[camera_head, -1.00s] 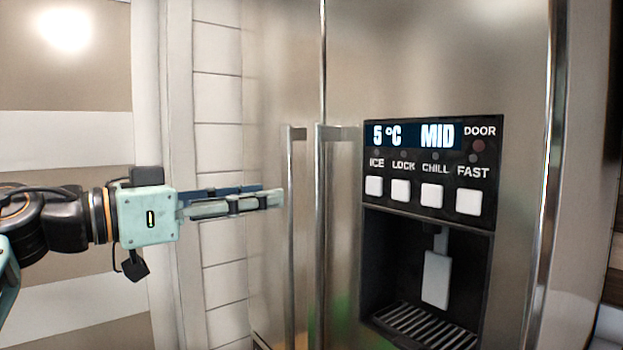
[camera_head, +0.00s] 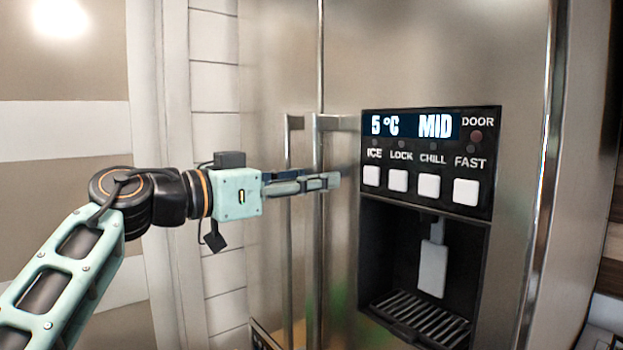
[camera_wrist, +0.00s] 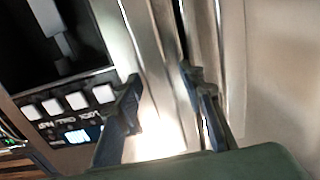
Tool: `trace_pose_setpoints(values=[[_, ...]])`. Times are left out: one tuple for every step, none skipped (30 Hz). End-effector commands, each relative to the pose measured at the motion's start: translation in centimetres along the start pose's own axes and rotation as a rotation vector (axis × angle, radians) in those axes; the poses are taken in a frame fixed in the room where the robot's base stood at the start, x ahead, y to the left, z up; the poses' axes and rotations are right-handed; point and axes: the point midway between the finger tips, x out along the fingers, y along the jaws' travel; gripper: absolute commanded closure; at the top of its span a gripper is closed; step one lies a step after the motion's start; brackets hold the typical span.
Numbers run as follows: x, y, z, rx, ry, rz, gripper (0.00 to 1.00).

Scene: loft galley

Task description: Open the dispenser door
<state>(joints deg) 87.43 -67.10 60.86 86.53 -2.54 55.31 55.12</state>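The dispenser door is the steel fridge door (camera_head: 450,60) on the right, with the dispenser panel in it. Its upright bar handle (camera_head: 318,250) stands at its left edge, beside the neighbouring door's handle (camera_head: 289,250). My gripper (camera_head: 322,178) points right across the front of both handles, its fingertips reaching just past the right one. In the wrist view my gripper (camera_wrist: 162,85) has its two blue fingers well apart, with upright metal strips showing between them. I cannot tell whether a finger touches a handle. The door looks shut.
The control panel (camera_head: 430,155) has a 5 °C MID display and several white buttons. Below it is a dark recess with a paddle (camera_head: 433,268) and drip grate (camera_head: 425,318). White tiles (camera_head: 214,90) line the wall left of the fridge.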

Motion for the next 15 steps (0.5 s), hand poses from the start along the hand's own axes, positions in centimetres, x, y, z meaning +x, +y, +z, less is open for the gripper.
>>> trace_pose_setpoints(values=[[0.00, 0.01, 0.01, 0.000, 0.000, 0.000, 0.64], [0.00, 0.01, 0.01, 0.000, 0.000, 0.000, 0.64], [0.00, 0.01, 0.01, 0.000, 0.000, 0.000, 0.67], [-0.01, 0.01, 0.01, 0.000, 0.000, 0.000, 0.70], [-0.01, 0.01, 0.01, 0.000, 0.000, 0.000, 0.74], [-0.01, 0.01, 0.00, 0.000, 0.000, 0.000, 0.78], [-0.01, 0.02, 0.00, 0.000, 0.000, 0.000, 0.81], [-0.02, 0.02, 0.00, 0.000, 0.000, 0.000, 0.85], [-0.02, 0.02, 0.00, 0.000, 0.000, 0.001, 0.89], [-0.02, 0.02, 0.00, 0.000, 0.000, 0.001, 0.92], [-0.02, 0.02, 0.00, 0.000, 0.000, 0.001, 0.96], [-0.02, 0.02, 0.00, 0.000, 0.000, 0.001, 1.00], [-0.02, 0.02, 0.00, 0.000, 0.000, 0.001, 1.00], [-0.02, 0.02, 0.00, 0.000, 0.000, 0.001, 1.00], [-0.03, 0.02, 0.00, 0.000, 0.000, 0.001, 1.00]])
